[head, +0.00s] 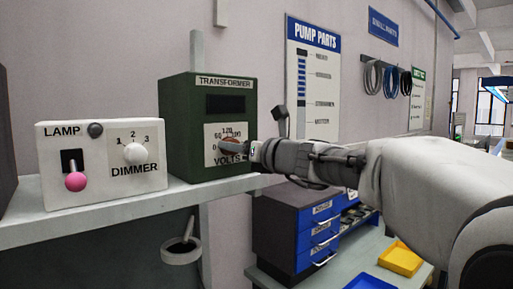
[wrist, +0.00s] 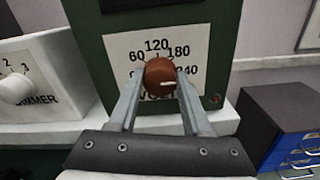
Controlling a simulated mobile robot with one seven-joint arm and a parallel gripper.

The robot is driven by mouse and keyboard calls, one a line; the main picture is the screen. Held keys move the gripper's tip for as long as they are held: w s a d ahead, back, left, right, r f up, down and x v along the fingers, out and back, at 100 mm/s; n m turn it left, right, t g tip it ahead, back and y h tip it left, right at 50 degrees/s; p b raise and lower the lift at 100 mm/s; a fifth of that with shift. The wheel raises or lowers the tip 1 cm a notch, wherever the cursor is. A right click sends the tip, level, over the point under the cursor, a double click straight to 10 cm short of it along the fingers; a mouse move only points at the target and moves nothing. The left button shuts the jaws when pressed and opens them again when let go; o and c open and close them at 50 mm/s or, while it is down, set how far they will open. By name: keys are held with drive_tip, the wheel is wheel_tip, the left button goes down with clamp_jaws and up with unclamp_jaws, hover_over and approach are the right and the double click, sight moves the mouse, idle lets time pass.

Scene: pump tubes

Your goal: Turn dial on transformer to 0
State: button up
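The green transformer (head: 235,88) stands on the shelf in the head view, its white scale plate facing out. In the wrist view the brown round dial (wrist: 158,72) sits in the middle of the scale plate (wrist: 115,47). The white mark on the dial lies level and right of its centre, toward the 240 side. My gripper (wrist: 161,78) has one finger on each side of the dial, with no clear gap to be seen. It also reaches the dial in the head view (head: 240,148). The 0 is partly hidden behind the left finger in the wrist view.
A white lamp box (head: 100,185) with a pink-knobbed lever and a dimmer knob stands left of the transformer on the shelf (head: 90,220). A blue drawer unit (head: 290,225) is below right. The wall right of the transformer has a pump parts board (head: 315,80).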

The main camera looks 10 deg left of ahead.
clamp_jaws()
drive_tip(key=shift+n+b, duration=0.3)
drive_tip(key=shift+b, duration=0.05)
drive_tip(key=shift+f+n+b, duration=0.15)
drive_tip(key=shift+n+b, duration=9.55)
drive_tip(key=shift+n, duration=7.9)
